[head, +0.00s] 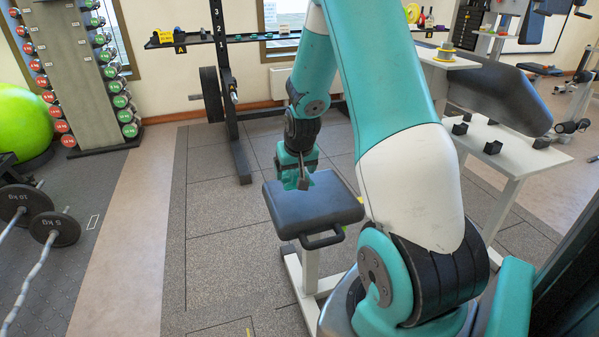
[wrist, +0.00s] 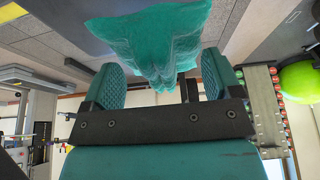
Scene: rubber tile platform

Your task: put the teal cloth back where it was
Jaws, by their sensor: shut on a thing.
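The teal cloth (wrist: 158,38) is bunched between the two fingers of my gripper (wrist: 160,72) in the wrist view. It spreads towards the top edge of that view, in front of a dark surface. In the head view my gripper (head: 303,176) is low over a dark grey padded seat (head: 318,208) with a black handle at its near side. The cloth cannot be told apart from my teal gripper there. I cannot tell whether the cloth touches the seat.
A white table (head: 500,160) with small black holders stands to the right. A black rack (head: 222,90) stands behind my gripper. A dumbbell tower (head: 75,75), a green ball (head: 22,122) and barbells (head: 52,230) are at the left. Floor left of the seat is clear.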

